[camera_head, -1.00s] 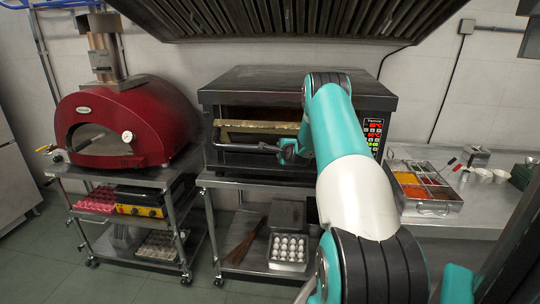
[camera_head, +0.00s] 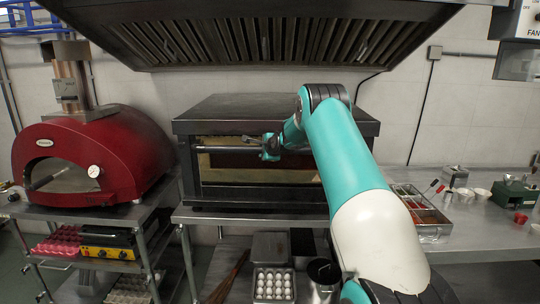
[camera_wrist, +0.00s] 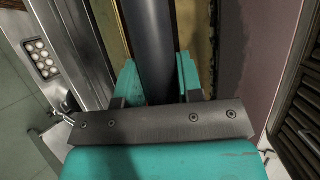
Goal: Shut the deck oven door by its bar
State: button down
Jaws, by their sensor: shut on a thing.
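The deck oven (camera_head: 255,110) stands in the middle of the head view, a dark box on a steel stand. Its door (camera_head: 255,176) stands upright or nearly so across the oven front, with a tan-edged dark window. I cannot tell whether it sits flush. The dark bar (camera_head: 222,149) runs across the upper part of the door, close under the oven's top edge. My arm hides the oven's right side.
A red dome oven (camera_head: 90,150) stands on a cart at the left. A slanted hood (camera_head: 260,35) hangs above. A steel counter (camera_head: 480,238) at the right holds a topping tray (camera_head: 432,232) and small bowls. Eggs (camera_head: 273,284) sit on the shelf below.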

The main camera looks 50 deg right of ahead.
jog(key=c, duration=0.8)
grip_release()
jog(key=shift+s, duration=0.1)
jog(key=shift+a, duration=0.1)
jog(key=b+v, duration=0.6)
jog(key=v, duration=1.1)
jog(key=shift+s+a+b, duration=0.15)
jog(key=shift+b, duration=0.25)
